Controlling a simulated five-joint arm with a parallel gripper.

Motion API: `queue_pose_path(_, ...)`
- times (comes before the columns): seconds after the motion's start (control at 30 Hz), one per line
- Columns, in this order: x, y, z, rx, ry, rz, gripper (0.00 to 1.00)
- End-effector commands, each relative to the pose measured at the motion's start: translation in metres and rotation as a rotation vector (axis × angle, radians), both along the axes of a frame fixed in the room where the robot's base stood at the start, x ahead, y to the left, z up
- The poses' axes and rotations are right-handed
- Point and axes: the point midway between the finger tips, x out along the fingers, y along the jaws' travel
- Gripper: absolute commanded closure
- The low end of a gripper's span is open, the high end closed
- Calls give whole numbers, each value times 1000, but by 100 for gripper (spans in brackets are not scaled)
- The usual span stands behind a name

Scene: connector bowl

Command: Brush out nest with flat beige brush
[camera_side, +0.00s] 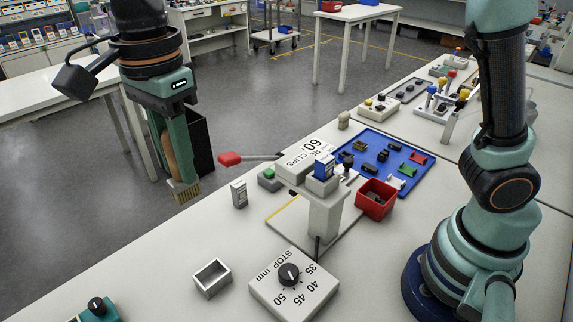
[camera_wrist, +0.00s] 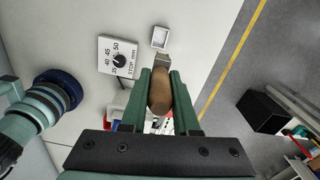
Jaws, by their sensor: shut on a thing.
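The flat beige brush (camera_side: 187,191) is clamped in my gripper (camera_side: 177,160), its wooden handle between the green fingers and its pale bristles pointing down. In the wrist view my gripper (camera_wrist: 160,90) is shut on the brown wooden handle of the brush (camera_wrist: 160,93). The brush hangs in the air at the left of the side view, apart from the fixture. The nest appears to be the grey holder (camera_side: 322,184) on top of the fixture post, with a blue block (camera_side: 324,166) at it. Its inside cannot be made out.
A STOP mm dial box (camera_side: 292,285) and a small open grey tray (camera_side: 212,278) stand on the white table (camera_side: 150,270). A red lever (camera_side: 231,159), a red bin (camera_side: 376,198) and a blue mat (camera_side: 415,183) with connectors surround the fixture. The front left table is mostly clear.

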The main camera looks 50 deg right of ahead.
Motion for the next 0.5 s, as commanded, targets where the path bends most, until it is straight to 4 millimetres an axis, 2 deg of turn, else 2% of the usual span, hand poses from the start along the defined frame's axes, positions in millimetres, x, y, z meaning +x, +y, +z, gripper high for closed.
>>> queue_pose_path(0.13,0,0,26,3,-4,0,100)
queue_pose_path(0.37,23,-49,25,0,-1,-8,100)
queue_pose_path(0.5,37,-92,26,0,-1,-11,100)
